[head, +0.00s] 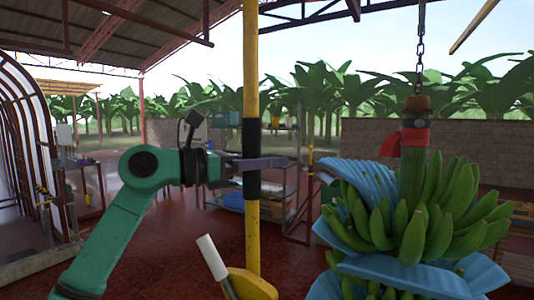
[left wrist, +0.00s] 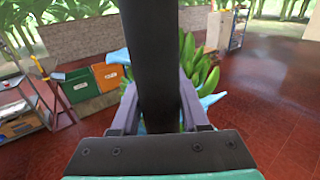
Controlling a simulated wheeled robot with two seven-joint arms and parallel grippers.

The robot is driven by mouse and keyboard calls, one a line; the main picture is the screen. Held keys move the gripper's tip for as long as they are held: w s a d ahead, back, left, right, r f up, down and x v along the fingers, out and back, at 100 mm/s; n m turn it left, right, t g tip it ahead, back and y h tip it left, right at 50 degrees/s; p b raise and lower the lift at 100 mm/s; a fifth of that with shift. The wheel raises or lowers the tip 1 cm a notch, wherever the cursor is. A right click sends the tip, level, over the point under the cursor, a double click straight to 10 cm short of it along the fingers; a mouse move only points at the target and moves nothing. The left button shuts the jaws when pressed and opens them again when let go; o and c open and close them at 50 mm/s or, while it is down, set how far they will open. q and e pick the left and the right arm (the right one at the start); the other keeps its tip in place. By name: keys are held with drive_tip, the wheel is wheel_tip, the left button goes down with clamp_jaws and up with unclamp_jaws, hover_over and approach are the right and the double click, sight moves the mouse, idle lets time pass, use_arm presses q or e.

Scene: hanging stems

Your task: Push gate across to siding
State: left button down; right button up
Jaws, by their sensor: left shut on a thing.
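A yellow upright pole (head: 251,70) with a black sleeve (head: 252,187) stands in the middle of the head view. I cannot tell whether it belongs to the gate. My left gripper (head: 270,163) is shut around the black sleeve, with its grey fingers reaching past the pole. In the left wrist view the black sleeve (left wrist: 154,60) stands between the two fingers (left wrist: 155,112). No separate gate or siding can be made out. My right gripper is not in view.
A green banana bunch (head: 430,225) with blue sheets (head: 350,195) hangs from a chain (head: 420,50) at the right. A yellow piece with a white-ended lever (head: 212,257) is low in front. Shelving (head: 285,180) stands behind; red floor (head: 180,240) lies open at left.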

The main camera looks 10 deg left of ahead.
use_arm(q)
drive_tip(key=shift+r, duration=0.3)
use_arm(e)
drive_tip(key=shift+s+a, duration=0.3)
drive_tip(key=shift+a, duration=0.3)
use_arm(q)
drive_tip(key=shift+c, duration=2.3)
unclamp_jaws()
drive_tip(key=shift+w, duration=0.1)
drive_tip(key=shift+o, duration=0.2)
drive_tip(key=b+v, duration=0.5)
drive_tip(key=v, duration=0.9)
drive_tip(key=shift+a+f+b, duration=0.15)
drive_tip(key=shift+a+b, duration=0.05)
drive_tip(key=shift+b, duration=0.1)
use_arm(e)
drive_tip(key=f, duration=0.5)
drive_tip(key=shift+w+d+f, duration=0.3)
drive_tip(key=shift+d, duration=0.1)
